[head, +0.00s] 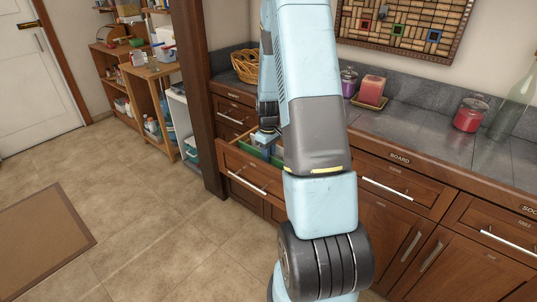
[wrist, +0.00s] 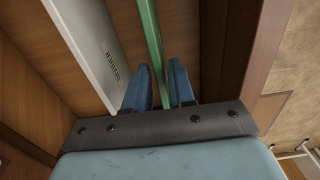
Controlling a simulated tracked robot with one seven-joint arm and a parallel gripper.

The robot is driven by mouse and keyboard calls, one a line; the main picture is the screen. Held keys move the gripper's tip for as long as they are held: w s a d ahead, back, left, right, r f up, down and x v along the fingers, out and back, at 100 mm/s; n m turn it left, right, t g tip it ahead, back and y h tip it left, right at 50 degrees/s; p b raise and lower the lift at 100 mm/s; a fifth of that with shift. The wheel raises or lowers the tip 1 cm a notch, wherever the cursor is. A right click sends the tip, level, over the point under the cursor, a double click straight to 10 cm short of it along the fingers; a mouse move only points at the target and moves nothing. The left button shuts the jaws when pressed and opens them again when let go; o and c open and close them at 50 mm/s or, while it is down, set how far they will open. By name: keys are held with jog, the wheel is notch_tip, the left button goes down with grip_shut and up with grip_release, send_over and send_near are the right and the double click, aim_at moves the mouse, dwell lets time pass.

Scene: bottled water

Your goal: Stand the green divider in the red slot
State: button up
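The green divider (wrist: 152,40) is a thin strip in the open drawer. In the wrist view it runs from the top edge down between the fingers of my gripper (wrist: 162,75). The two blue fingers are apart, one on each side of the strip, with a gap beside it, so the gripper looks open. In the head view a piece of green (head: 275,160) shows in the drawer beneath my gripper (head: 266,140), partly hidden by my arm. I cannot make out a red slot in either view.
The pulled-out wooden drawer (head: 248,172) has a bar handle. A pale labelled strip (wrist: 92,38) lies left of the divider in the wrist view.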

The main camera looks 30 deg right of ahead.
jog(key=shift+o, duration=1.3)
notch_tip(320, 180, up, 14)
jog(key=shift+f, duration=0.15)
